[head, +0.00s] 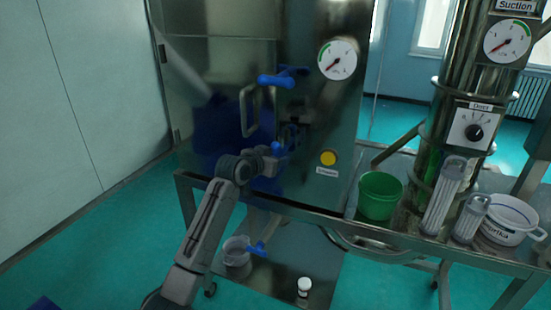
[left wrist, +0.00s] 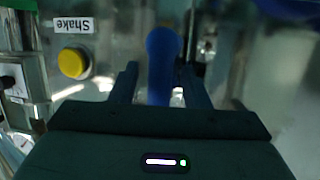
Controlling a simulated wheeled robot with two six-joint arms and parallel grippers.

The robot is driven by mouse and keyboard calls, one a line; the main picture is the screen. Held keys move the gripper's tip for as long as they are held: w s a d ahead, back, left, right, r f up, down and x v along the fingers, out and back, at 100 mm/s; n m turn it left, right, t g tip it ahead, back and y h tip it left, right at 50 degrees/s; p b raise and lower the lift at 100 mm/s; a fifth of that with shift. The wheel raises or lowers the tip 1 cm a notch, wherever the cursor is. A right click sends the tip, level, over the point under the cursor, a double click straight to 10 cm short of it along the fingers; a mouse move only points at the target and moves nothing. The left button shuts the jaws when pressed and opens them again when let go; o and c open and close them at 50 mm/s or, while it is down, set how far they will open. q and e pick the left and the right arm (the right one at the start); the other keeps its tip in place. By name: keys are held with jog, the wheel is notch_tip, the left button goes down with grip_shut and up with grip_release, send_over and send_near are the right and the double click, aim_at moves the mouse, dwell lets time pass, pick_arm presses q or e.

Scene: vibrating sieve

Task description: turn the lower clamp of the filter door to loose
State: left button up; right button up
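The metal filter door (head: 215,130) with its bar handle (head: 250,111) appears closed in the head view. The upper clamp (head: 283,77) is a blue lever lying roughly level. The lower clamp (head: 279,147) is also blue and partly hidden by my left gripper (head: 276,154). In the left wrist view the blue clamp lever (left wrist: 163,60) stands between the two dark fingers of my left gripper (left wrist: 161,85). A narrow gap shows beside the lever, so the fingers look open around it. My right gripper is not in view.
A round gauge (head: 337,60) and a yellow button (head: 328,158) are on the cabinet front. A clear beaker (head: 236,252) and a small white jar (head: 304,287) are below.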

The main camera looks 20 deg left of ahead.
pick_arm(q)
jog(key=shift+s, duration=0.3)
jog(key=b+v, duration=0.4)
jog(key=v, duration=0.6)
jog(key=shift+a+r, duration=0.1)
